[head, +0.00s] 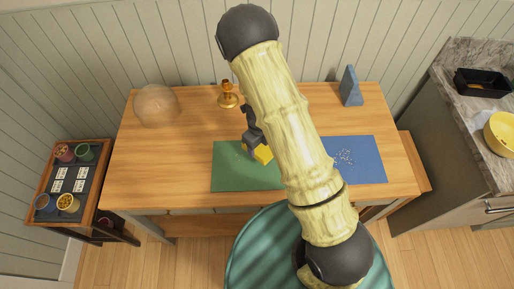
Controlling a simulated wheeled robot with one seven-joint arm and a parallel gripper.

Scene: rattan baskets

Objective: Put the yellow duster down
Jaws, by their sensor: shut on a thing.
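The yellow duster (263,154) shows as a small yellow block over the green mat (230,177) on the wooden table. My gripper (256,146) is shut on the duster, close to the mat's upper part. I cannot tell whether the duster touches the mat. My arm crosses the middle of the picture and hides the right end of the green mat and part of the table.
A blue mat (364,170) with white specks lies right of my arm. A glass dome (156,105), a brass candlestick (228,97) and a blue-grey wedge (350,88) stand along the back. The table's left front (160,180) is clear. A side table (95,158) holds small cups.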

